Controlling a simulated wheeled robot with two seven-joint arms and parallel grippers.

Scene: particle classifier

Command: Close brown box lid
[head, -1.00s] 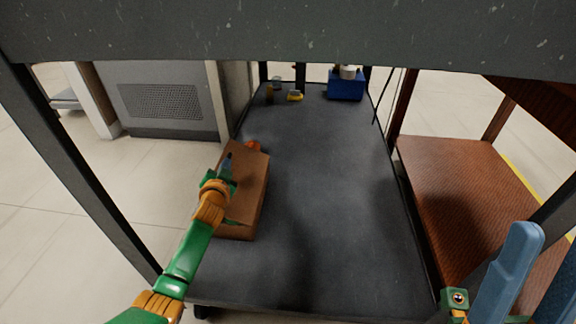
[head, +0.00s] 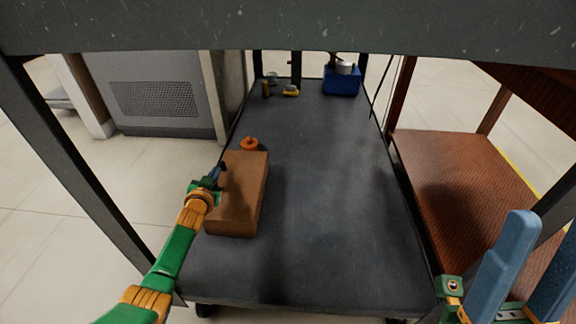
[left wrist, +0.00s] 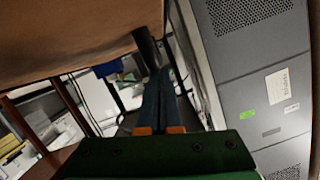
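The brown box (head: 236,194) stands on the left side of the dark tabletop. Its top looks flat and covered, with no opening visible from the head. My left gripper (head: 219,171) is at the box's left edge, near the top. Its blue fingers (left wrist: 156,85) look together with nothing between them in the left wrist view. A brown surface of the box (left wrist: 75,35) fills the upper left there. I cannot tell whether the fingers touch the box. My right gripper (head: 545,225) is at the lower right, its blue fingers apart and empty, away from the box.
An orange round object (head: 249,143) sits just behind the box. A blue bin (head: 341,82) and small yellow items (head: 290,91) stand at the far end. A grey beam (head: 290,28) crosses above. The middle and right of the tabletop (head: 325,200) are clear.

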